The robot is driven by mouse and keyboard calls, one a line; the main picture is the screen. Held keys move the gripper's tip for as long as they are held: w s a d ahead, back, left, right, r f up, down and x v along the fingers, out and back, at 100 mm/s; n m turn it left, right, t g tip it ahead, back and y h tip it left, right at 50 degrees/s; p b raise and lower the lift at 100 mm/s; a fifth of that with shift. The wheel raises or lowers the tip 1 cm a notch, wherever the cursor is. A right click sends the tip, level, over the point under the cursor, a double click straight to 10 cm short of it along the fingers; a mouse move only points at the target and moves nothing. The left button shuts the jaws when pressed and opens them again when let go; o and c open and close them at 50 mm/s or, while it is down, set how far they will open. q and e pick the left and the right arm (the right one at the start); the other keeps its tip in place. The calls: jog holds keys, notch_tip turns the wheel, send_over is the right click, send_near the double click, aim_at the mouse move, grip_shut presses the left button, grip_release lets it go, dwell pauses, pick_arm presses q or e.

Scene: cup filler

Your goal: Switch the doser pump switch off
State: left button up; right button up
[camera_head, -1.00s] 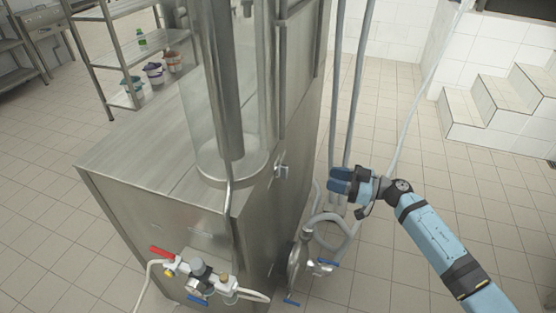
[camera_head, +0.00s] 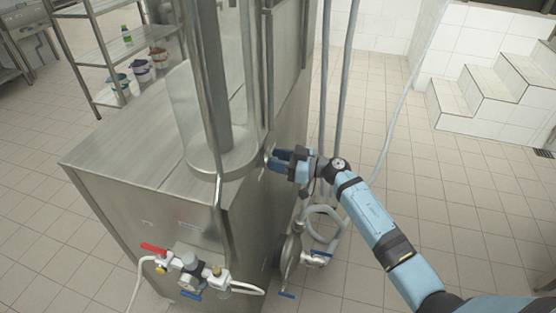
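The steel machine cabinet (camera_head: 120,165) fills the left and middle of the view. A small fitting, likely the doser pump switch (camera_head: 267,156), sits on its right side face near the base of the clear cylinder. It is mostly hidden by my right gripper, so its position cannot be read. My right gripper (camera_head: 279,160) is right beside this fitting, with its blue fingertips pointing left at the cabinet. I cannot tell whether they touch it or how far apart the fingers are. It holds nothing that I can see. My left gripper is out of view.
A clear cylinder (camera_head: 180,105) stands on the cabinet. Valves with a red handle (camera_head: 153,248) are at its front. A pump (camera_head: 291,250) with a coiled hose (camera_head: 322,228) stands below my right arm. Vertical pipes (camera_head: 341,90) rise behind it. The floor at right is open.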

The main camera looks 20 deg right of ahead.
grip_shut()
